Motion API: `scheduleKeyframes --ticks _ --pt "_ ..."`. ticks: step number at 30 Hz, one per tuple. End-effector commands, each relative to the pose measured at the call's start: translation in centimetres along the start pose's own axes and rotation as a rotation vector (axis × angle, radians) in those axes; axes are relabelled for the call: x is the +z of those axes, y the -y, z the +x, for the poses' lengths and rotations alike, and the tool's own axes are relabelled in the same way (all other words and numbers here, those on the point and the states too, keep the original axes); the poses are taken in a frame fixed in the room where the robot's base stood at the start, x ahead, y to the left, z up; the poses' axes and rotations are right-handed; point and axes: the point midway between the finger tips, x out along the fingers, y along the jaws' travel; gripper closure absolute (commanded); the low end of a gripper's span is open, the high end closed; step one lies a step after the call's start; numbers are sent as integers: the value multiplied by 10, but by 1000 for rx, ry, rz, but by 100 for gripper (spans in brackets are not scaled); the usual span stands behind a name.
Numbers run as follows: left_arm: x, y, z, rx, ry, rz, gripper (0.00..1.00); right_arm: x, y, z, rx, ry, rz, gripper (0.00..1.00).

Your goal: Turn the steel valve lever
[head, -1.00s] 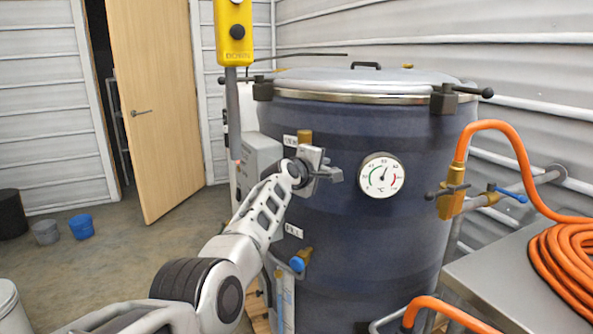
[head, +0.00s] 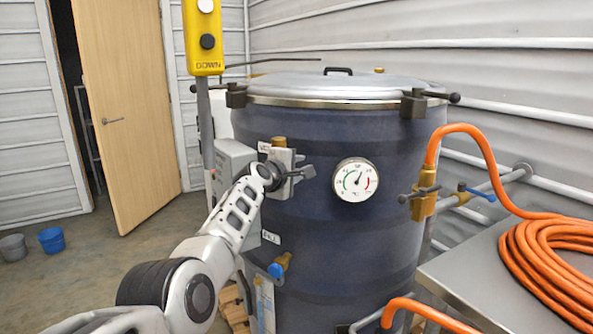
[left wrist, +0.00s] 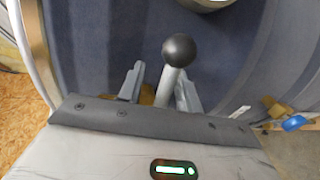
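My left gripper (head: 296,173) is at the upper left side of the dark blue drum, beside a brass fitting (head: 279,142). In the left wrist view, a lever with a grey steel stem (left wrist: 168,88) and a black ball knob (left wrist: 179,50) rises between the two fingers of my left gripper (left wrist: 160,82). The fingers are apart, with the stem nearer the right finger; I cannot tell if they touch. In the head view the gripper hides most of this lever. My right gripper is not in view.
The drum (head: 330,240) carries a round dial (head: 355,180) right of the gripper and a blue-handled tap (head: 279,265) below. A yellow pendant control (head: 203,40) hangs at left. An orange hose (head: 555,250) lies coiled on a metal table (head: 480,275) at right.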

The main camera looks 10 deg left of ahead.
Motion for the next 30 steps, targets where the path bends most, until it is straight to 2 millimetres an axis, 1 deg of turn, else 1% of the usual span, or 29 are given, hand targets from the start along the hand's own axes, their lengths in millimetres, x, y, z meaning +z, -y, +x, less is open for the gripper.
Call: scheduleKeyframes --ticks 8,14,18,23,30 --pt "0 2 0 -4 0 3 66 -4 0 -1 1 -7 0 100" --pt "0 1 -8 -2 2 4 66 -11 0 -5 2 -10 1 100" --pt "0 0 -21 -2 1 4 66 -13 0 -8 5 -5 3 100" --pt "1 2 -39 -2 1 2 66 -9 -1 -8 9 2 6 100" --pt "0 3 -74 -3 0 3 66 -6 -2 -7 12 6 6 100"
